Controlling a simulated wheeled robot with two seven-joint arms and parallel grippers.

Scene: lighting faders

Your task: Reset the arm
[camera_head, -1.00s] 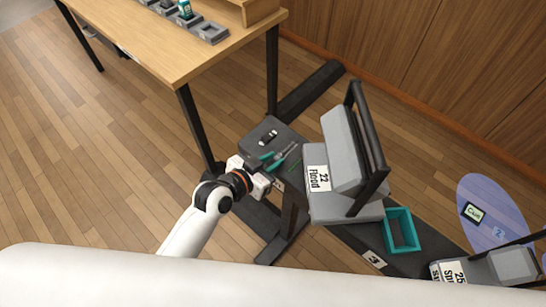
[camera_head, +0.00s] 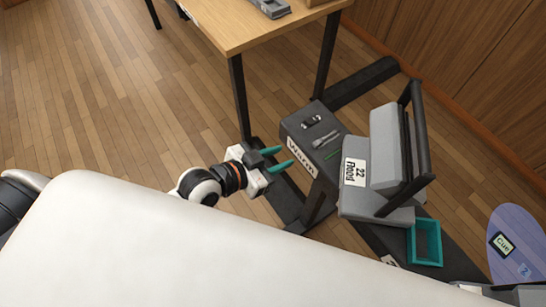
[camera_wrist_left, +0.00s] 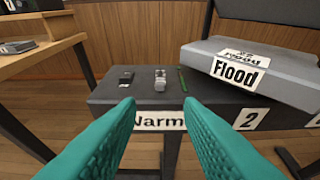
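My left gripper (camera_head: 280,159) has teal fingers and is open and empty, in front of and to the left of the dark fader box labelled "Warm" (camera_head: 301,158). In the left wrist view its two teal fingers (camera_wrist_left: 160,135) are spread apart with the box (camera_wrist_left: 150,93) beyond them. On top of the box are a small dark switch (camera_head: 311,122), a grey fader handle (camera_head: 326,139) and a thin green mark (camera_head: 333,155). The gripper is apart from all of them. My right gripper is not in view.
A grey lamp labelled "22 Flood" (camera_head: 354,173) with a black bracket stands right of the box. A teal open frame (camera_head: 426,243) and a translucent blue disc with a "Cue" sign (camera_head: 503,243) lie farther right. A wooden table (camera_head: 255,28) stands behind; open floor lies left.

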